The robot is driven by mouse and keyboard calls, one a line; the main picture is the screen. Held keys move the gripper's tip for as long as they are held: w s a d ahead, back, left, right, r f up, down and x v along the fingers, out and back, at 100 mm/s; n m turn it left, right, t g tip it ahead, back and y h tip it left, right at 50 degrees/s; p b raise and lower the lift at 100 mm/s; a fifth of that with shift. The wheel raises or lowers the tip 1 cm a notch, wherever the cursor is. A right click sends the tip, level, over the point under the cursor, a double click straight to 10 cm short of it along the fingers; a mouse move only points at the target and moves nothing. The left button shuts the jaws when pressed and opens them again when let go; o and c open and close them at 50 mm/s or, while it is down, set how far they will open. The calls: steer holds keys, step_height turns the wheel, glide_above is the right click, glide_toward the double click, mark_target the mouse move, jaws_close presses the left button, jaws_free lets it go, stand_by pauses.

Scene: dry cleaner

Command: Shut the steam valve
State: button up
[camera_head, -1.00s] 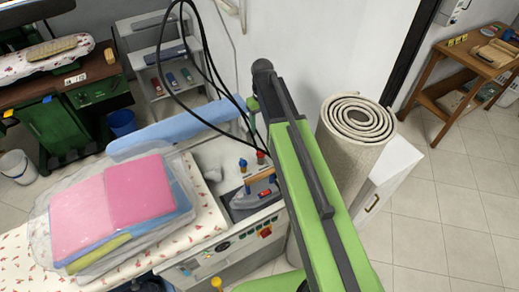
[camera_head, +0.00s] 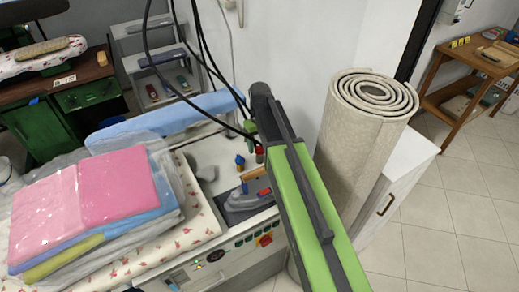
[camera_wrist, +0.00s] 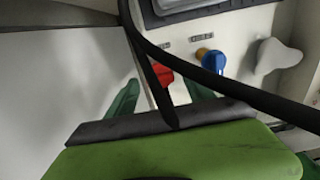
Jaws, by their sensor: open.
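Two small valve handles, one red (camera_wrist: 163,74) and one blue (camera_wrist: 213,62), stand side by side on the pale ironing unit in the wrist view. Each has a small label by it, too small to read, so I cannot tell which is for steam. In the head view the red handle (camera_head: 259,155) and the blue handle (camera_head: 240,162) show behind the iron. My gripper (camera_wrist: 161,94) is open, with one green finger on each side of the red handle's line. I cannot tell whether it touches. A black cable partly covers the red handle.
Black cables (camera_head: 200,62) hang by my arm and cross the wrist view. An iron (camera_head: 246,196) rests near the valves. Bagged folded clothes (camera_head: 85,205) lie to the left on the ironing board. A rolled carpet (camera_head: 355,140) stands close on the right, beside a white cabinet (camera_head: 401,178).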

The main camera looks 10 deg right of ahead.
steer(key=shift+r, duration=0.1)
jaws_close()
stand_by(0.4)
steer(key=n, duration=1.4)
steer(key=shift+n, duration=1.9)
